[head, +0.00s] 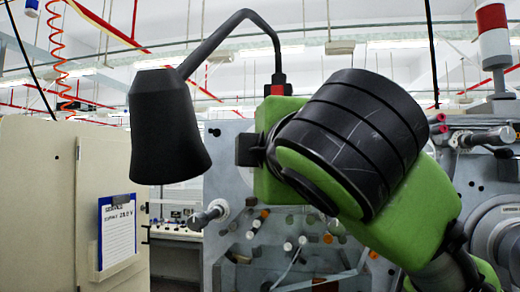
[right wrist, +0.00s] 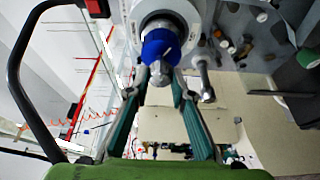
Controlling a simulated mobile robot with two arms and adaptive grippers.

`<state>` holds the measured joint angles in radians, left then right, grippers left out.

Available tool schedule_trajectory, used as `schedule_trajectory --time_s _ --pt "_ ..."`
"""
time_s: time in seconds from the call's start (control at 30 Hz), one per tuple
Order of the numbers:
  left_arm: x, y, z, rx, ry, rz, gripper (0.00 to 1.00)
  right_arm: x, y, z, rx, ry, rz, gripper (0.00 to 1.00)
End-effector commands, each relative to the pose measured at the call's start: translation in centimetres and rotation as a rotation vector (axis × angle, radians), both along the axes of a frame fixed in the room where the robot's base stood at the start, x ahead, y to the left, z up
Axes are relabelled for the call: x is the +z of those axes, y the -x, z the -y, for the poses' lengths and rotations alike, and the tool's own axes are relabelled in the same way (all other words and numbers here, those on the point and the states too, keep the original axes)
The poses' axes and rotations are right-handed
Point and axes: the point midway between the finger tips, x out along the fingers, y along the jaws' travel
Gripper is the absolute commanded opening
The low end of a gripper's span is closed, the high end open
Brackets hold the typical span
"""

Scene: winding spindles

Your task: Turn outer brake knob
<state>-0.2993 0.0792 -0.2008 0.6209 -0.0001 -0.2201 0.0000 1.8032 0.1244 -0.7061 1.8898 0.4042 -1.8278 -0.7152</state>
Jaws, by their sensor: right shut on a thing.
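In the right wrist view, a blue collar (right wrist: 160,48) sits on a round grey and white hub, and a small silver knob (right wrist: 160,72) sticks out from it towards the camera. My right gripper (right wrist: 159,86) has its two teal fingers on either side of this knob and is shut on it. The exact contact at the fingertips is small and hard to see. In the head view, my green and black arm covers the middle of the machine and hides the right gripper and the knob. My left gripper is in neither view.
The grey machine panel (head: 222,257) carries several rollers and a silver spindle (head: 210,215) left of my arm. A silver shaft (head: 488,137) shows at right. A cream cabinet (head: 40,215) with a clipboard (head: 117,230) stands at left.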

Motion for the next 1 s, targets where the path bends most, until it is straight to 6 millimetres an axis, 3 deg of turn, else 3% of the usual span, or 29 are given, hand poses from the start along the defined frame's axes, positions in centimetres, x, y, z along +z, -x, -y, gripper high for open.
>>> schedule_trajectory --time_s 0.43,1.0 --pt "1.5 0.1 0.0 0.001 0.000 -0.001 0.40 0.5 -0.1 0.3 -0.009 0.249 -0.046 0.00" --pt "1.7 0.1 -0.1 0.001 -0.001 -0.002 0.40 0.5 -0.1 0.3 -0.008 0.296 -0.053 0.00"
